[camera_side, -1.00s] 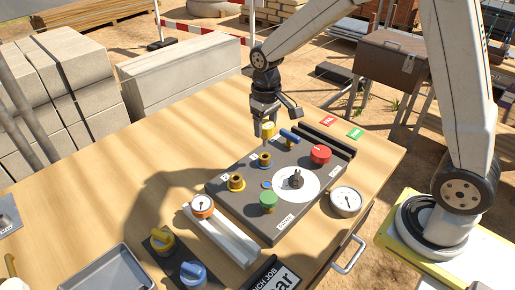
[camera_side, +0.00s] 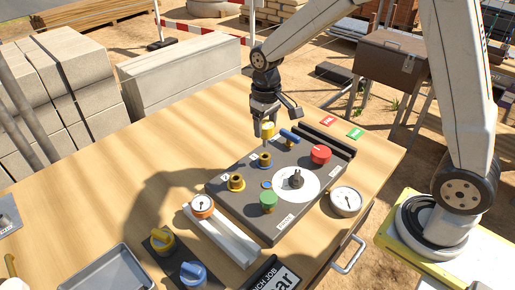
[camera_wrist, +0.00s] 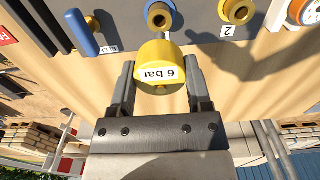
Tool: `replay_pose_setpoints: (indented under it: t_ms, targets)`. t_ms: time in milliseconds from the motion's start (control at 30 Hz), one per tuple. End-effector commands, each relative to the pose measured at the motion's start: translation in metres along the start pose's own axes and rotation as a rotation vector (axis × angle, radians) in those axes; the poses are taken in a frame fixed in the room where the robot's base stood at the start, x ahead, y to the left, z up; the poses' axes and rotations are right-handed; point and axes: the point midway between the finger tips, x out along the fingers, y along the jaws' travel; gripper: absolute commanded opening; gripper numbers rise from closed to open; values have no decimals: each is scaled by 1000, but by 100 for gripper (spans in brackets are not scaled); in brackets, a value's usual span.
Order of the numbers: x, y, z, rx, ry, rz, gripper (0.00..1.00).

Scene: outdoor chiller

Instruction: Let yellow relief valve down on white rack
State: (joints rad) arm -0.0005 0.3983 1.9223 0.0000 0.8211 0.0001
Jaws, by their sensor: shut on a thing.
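The yellow relief valve (camera_side: 268,131) is held in my gripper (camera_side: 266,122), above the far left edge of the dark panel. In the wrist view the valve (camera_wrist: 160,58) shows a round yellow cap with a "6 bar" label, between the two fingers of my gripper (camera_wrist: 159,82). The valve is apart from the panel. The white rack (camera_side: 232,243) is a long pale rail lying on the table along the panel's near left side. An orange-rimmed gauge (camera_side: 202,206) sits at its far left end. The rack's rail is not clear in the wrist view.
The dark panel (camera_side: 222,199) carries a blue-ringed port (camera_side: 265,160), a yellow-ringed port (camera_side: 236,183), a blue lever (camera_side: 289,137), a red knob (camera_side: 320,154) and a green knob (camera_side: 268,202). A grey tray (camera_side: 98,278) is front left.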

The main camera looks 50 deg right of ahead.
Motion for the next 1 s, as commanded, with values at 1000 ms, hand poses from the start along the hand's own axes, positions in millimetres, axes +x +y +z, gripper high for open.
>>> replay_pose_setpoints:
  t_ms: [1000]
  targets:
    - [-1, -185, 78, -421, 1, 0, 0]
